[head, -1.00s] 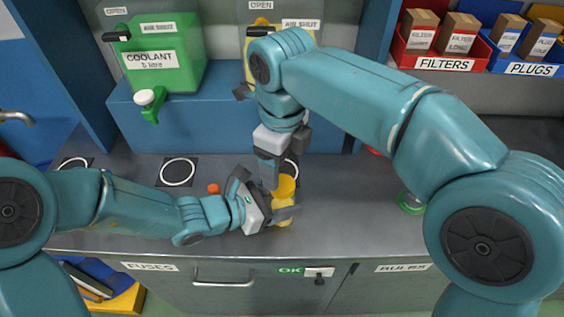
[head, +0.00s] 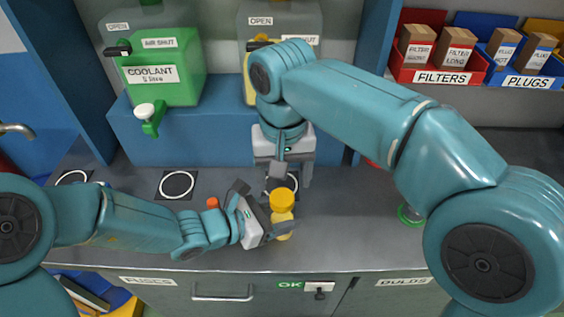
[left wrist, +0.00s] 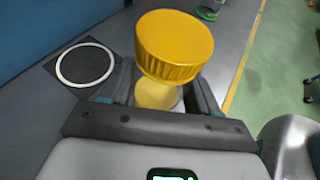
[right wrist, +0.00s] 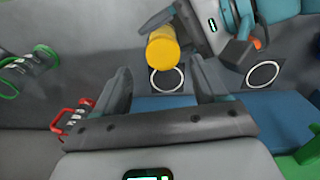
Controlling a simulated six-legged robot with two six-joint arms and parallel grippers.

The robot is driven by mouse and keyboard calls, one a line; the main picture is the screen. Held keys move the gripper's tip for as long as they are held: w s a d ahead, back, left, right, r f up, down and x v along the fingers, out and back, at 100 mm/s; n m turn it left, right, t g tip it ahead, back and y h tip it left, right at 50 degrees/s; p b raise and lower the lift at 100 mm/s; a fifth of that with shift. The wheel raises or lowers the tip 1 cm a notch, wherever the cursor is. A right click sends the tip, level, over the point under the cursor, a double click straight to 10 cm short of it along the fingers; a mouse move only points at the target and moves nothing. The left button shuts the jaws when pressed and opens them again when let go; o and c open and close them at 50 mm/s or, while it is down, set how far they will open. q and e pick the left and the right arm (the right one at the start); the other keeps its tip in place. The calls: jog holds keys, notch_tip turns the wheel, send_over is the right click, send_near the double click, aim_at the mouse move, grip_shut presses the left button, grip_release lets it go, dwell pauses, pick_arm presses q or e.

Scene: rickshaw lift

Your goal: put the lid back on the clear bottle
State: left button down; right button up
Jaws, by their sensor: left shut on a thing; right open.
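The bottle (head: 283,216) stands upright on the grey counter, its body yellowish. Its ribbed yellow lid (head: 282,199) sits on top of the neck; I cannot tell how tightly. In the left wrist view the lid (left wrist: 174,46) covers the mouth above the pale yellow bottle body (left wrist: 155,95). My left gripper (head: 266,214) is shut around the bottle below the lid. My right gripper (head: 291,176) is open and empty, behind and above the bottle, apart from the lid. In the right wrist view the lid (right wrist: 162,49) shows beyond the open fingers.
White-ringed dark pads (head: 177,185) lie along the counter. A green coolant container (head: 160,72) stands on a blue step behind. A small orange object (head: 212,203) is by my left wrist. A green-rimmed clear item (head: 410,215) stands at right. Red and blue bins (head: 437,70) are at back right.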

jog(key=n, duration=0.5)
jog(key=shift+r, duration=0.15)
jog(key=n, duration=0.3)
jog(key=shift+r, duration=0.1)
jog(key=n, duration=0.5)
jog(key=shift+r, duration=0.15)
jog(key=n, duration=0.7)
jog(key=shift+r, duration=0.3)
jog(key=n, duration=0.5)
jog(key=shift+r, duration=0.3)
jog(key=shift+w+r+n, duration=0.1)
jog(key=shift+n, duration=0.2)
jog(key=shift+a+r, duration=0.15)
jog(key=shift+r, duration=0.05)
jog(key=shift+f, duration=0.1)
